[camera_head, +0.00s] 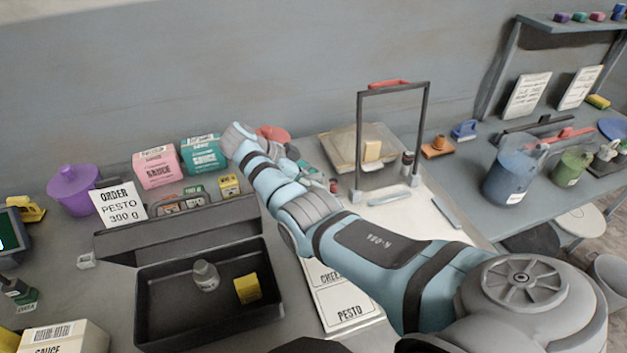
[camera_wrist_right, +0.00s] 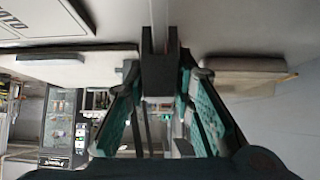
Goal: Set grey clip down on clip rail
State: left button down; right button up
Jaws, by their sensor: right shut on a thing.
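My right gripper (camera_head: 310,172) is partly hidden behind my own arm in the head view, near the back of the counter. In the right wrist view its teal fingers are closed on a dark grey block-like thing (camera_wrist_right: 157,68), which I take for the grey clip. The clip cannot be made out in the head view. A narrow strip runs behind the clip in the wrist view, but I cannot tell whether it is the clip rail or whether the clip touches it. My left gripper is not in view.
A black tray (camera_head: 160,318) holds a small jar (camera_head: 206,275) and a yellow block (camera_head: 248,289). A dark frame with a red handle (camera_head: 390,85) stands right of the gripper. Pink (camera_head: 157,167) and teal (camera_head: 202,153) sauce boxes stand left. A blue jug (camera_head: 508,178) is farther right.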

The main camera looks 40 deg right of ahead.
jog(key=o, duration=1)
